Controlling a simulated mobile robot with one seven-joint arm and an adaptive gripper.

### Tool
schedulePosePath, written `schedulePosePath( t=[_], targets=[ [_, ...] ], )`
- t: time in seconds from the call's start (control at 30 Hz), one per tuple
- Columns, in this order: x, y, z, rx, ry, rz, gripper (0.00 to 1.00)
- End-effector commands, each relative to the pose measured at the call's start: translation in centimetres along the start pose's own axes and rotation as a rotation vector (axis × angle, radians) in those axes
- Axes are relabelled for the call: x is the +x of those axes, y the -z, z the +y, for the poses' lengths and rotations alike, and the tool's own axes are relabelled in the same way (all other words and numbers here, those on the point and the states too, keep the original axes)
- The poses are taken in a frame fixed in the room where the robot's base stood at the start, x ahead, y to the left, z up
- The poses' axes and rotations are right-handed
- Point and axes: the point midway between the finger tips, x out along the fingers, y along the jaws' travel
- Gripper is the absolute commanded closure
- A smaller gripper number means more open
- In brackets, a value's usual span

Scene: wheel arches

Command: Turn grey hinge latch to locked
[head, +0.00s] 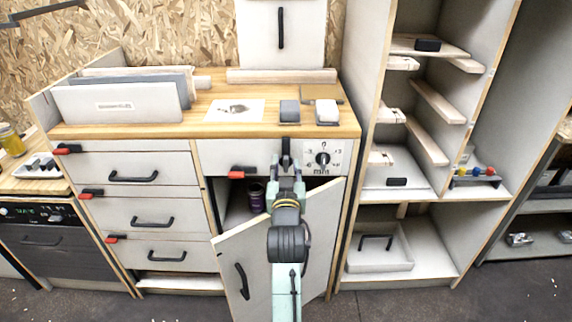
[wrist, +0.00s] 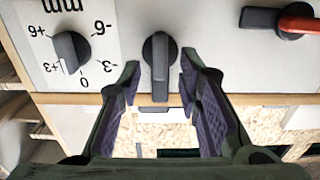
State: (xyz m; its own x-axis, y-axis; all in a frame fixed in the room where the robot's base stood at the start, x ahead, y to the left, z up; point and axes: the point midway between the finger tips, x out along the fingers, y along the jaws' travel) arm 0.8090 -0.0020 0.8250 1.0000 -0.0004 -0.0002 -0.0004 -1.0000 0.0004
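The grey hinge latch (wrist: 160,58) is a dark grey lever on a round base, fixed to the light panel under the worktop edge. In the wrist view its lever points straight down the picture, across the panel's wooden edge. In the head view the latch (head: 286,150) stands upright just above my gripper (head: 286,172). My gripper (wrist: 159,75) is open, with one finger on each side of the lever. Gaps show between the lever and both fingers, so it holds nothing. Part of the latch is hidden by my gripper in the head view.
A dark dial (head: 322,158) marked mm sits right of the latch. A red-handled latch (head: 243,172) sits to its left. Below, a cabinet door (head: 235,252) stands open behind my arm, with a dark can (head: 257,197) inside.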

Motion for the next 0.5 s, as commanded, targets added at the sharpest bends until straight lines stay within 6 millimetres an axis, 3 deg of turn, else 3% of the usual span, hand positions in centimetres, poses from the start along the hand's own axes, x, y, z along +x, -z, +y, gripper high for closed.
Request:
schedulePosePath(
  t=[0.37,0.5],
  targets=[
    [0.65,-0.04,-0.02,0.000,0.000,0.000,0.68],
    [0.64,-0.04,-0.02,0.000,0.000,0.000,0.77]
  ],
)
